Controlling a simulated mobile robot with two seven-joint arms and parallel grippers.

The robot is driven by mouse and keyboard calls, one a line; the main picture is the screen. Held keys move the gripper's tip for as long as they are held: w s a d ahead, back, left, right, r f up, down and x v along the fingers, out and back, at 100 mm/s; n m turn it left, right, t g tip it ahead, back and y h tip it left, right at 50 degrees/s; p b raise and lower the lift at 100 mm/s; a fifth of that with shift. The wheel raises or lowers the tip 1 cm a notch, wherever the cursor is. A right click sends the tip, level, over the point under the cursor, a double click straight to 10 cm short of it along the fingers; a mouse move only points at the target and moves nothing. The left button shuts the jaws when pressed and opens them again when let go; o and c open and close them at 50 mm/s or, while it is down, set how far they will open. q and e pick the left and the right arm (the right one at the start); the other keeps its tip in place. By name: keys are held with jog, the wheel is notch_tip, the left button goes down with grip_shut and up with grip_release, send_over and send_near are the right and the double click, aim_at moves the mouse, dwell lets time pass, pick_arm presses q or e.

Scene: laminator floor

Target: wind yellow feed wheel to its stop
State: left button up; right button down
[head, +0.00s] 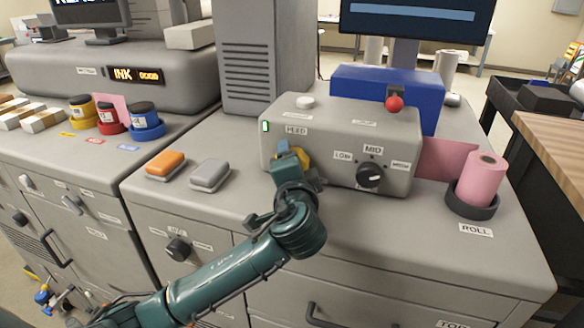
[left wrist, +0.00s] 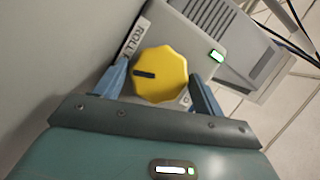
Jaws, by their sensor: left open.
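The yellow feed wheel (left wrist: 161,74) is a scalloped knob with a dark mark, on the front of the grey laminator box (head: 330,127). In the head view only a bit of the wheel (head: 303,158) shows beside my gripper. My left gripper (head: 287,152) is at the wheel; in the left wrist view its two blue fingers (left wrist: 158,82) stand apart on either side of the wheel. I cannot tell whether the fingers touch it. My right gripper is not in view.
A black dial (head: 369,176) and a red ball-topped lever (head: 394,104) are on the laminator. A pink roll (head: 482,180) stands at the right. An orange block (head: 166,164) and a grey block (head: 210,175) lie on the counter at left.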

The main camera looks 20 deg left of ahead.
pick_arm(q)
jog(key=shift+s+d, duration=0.2)
jog(key=shift+s, duration=0.3)
jog(key=b+v, duration=0.2)
jog(key=v, duration=1)
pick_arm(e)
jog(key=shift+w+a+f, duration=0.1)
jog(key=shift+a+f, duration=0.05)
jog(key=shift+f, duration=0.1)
